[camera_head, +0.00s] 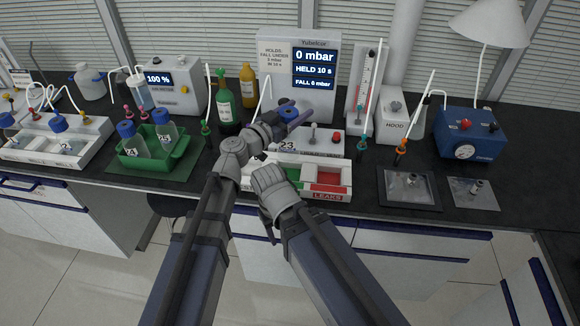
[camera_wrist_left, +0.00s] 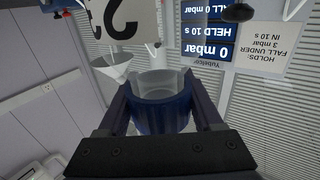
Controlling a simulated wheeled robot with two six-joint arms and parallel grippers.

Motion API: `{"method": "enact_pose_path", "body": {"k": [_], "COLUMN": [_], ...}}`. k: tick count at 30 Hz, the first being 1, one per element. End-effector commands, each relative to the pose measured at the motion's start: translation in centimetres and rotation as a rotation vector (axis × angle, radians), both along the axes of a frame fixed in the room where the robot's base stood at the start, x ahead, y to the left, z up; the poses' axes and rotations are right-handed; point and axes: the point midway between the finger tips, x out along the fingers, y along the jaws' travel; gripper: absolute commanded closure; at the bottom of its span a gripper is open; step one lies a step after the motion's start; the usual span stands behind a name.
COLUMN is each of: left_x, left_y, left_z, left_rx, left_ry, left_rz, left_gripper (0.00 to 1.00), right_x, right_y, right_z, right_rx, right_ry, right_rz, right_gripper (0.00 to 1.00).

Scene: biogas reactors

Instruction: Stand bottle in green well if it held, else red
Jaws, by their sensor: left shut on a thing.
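My left gripper (camera_head: 287,117) is shut on the blue cap (camera_wrist_left: 160,112) of a clear bottle. The bottle's white label (camera_head: 287,145), reading 23, shows below the gripper in the head view. The bottle is upright in front of the gauge; I cannot tell whether its base touches anything. In the white tray in front, the green well (camera_head: 293,174) is left of the red well (camera_head: 328,178), labelled LEAKS. Both look empty; my arms hide the tray's left part. My right gripper cannot be made out.
A sign (camera_head: 281,55) reads HOLDS: FALL UNDER 3 mbar IN 10 s. A green rack (camera_head: 181,158) with two capped bottles stands left. Green (camera_head: 228,108) and yellow bottles stand behind.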

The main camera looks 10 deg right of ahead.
Motion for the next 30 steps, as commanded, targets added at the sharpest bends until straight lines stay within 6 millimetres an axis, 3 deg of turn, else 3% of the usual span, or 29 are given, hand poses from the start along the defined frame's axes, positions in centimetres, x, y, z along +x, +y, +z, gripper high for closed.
{"method": "enact_pose_path", "body": {"k": [12,22,30], "left_x": [0.0,0.0,0.0], "left_y": [0.0,0.0,0.0], "left_z": [-5.7,-6.5,-9.6], "left_rx": [0.000,0.000,0.000], "left_ry": [0.000,0.000,0.000], "left_rz": [-0.001,-0.001,-0.001], "left_gripper": [1.00,1.00,1.00], "right_x": [0.0,0.0,0.0], "right_y": [0.0,0.0,0.0], "right_z": [-5.7,-6.5,-9.6], "right_rx": [0.000,0.000,0.000], "right_ry": [0.000,0.000,0.000], "right_rz": [0.000,0.000,0.001], "right_gripper": [0.43,0.43,0.43]}}
